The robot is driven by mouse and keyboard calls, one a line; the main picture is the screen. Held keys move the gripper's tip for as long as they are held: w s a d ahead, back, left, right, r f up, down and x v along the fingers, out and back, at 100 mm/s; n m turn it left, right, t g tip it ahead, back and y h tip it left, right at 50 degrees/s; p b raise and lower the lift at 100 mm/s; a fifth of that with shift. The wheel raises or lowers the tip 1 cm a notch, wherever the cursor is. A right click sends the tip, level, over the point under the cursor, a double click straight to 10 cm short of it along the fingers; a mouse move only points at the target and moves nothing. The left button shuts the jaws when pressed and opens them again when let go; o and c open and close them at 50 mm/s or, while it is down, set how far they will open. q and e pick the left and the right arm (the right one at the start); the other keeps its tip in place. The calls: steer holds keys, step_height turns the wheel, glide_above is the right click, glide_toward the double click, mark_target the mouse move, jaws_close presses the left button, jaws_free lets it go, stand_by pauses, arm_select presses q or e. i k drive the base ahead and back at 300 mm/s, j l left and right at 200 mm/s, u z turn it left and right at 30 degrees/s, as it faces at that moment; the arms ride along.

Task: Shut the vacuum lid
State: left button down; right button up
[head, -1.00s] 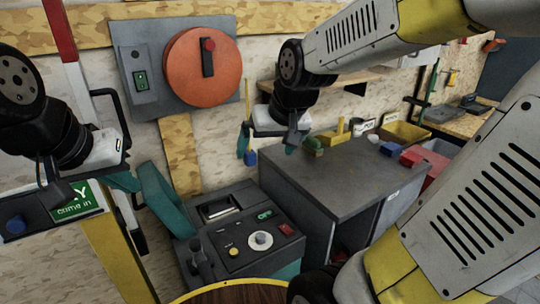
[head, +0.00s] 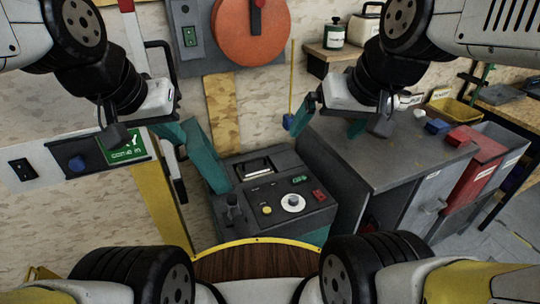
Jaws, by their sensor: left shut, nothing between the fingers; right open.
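The vacuum (head: 262,212) is a dark grey box with teal sides, standing on the floor against the wall. It has a white dial, a yellow button and a red switch on top. My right gripper (head: 328,125) is open and empty, above the vacuum's right back and the cabinet's edge.
A grey cabinet (head: 385,165) stands close on the vacuum's right, with small coloured items on it. Red (head: 470,160) and grey bins stand further right. A yellow post (head: 160,205) and a sign (head: 124,146) are at left. An orange disc (head: 250,30) is on the wall.

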mark_target(200, 150)
steer(key=k+j+z, duration=0.4)
steer(key=k+j, duration=0.6)
steer(key=j, duration=0.15)
steer(key=k+j+z, duration=0.1)
steer(key=k+j, duration=0.3)
steer(key=j, duration=0.15)
